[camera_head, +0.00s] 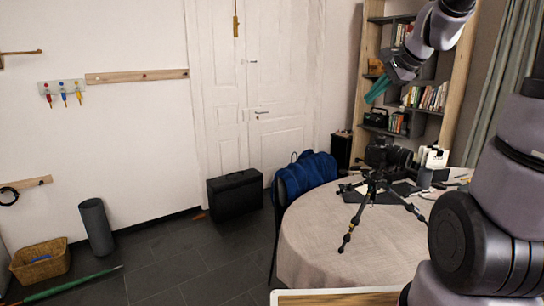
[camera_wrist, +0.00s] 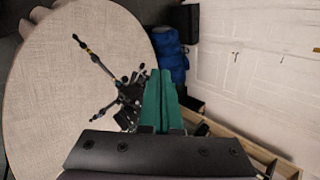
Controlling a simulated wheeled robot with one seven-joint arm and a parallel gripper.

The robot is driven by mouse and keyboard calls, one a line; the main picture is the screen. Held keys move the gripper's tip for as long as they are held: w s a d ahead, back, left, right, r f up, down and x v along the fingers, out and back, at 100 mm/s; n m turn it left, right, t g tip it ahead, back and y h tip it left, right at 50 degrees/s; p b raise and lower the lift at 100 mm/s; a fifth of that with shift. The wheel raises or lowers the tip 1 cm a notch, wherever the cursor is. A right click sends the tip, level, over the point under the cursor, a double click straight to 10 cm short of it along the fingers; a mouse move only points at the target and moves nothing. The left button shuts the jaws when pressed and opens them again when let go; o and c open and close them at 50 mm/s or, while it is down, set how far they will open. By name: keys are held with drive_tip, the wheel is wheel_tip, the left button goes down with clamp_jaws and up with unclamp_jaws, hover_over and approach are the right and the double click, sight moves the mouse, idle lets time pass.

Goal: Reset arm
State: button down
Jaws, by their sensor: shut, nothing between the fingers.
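My gripper (camera_head: 377,90) is in the upper right of the head view, raised above the round table (camera_head: 312,240). Its teal fingers are shut together with nothing between them. In the wrist view the shut gripper (camera_wrist: 160,80) points toward the table edge and the floor beyond. A black tripod with a camera (camera_head: 372,182) lies or stands with spread legs on the table, below and apart from my gripper. The tripod also shows in the wrist view (camera_wrist: 100,65), left of the fingers.
A bookshelf (camera_head: 444,70) with books stands behind my arm at the right. A blue bag (camera_head: 308,172) is beside the table, and a black case (camera_head: 235,195) stands on the floor by the white door (camera_head: 275,75). The floor at centre left is mostly clear.

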drive_tip(key=s+a+n+h, duration=0.1)
drive_tip(key=s+n, duration=0.4)
drive_tip(key=s, duration=0.5)
drive_tip(key=s+a+r+n+h, duration=0.1)
drive_tip(key=s+n, duration=0.4)
drive_tip(key=s, duration=0.5)
drive_tip(key=shift+s+a+g, duration=0.3)
drive_tip(key=shift+s+a, duration=0.1)
drive_tip(key=shift+a, duration=0.4)
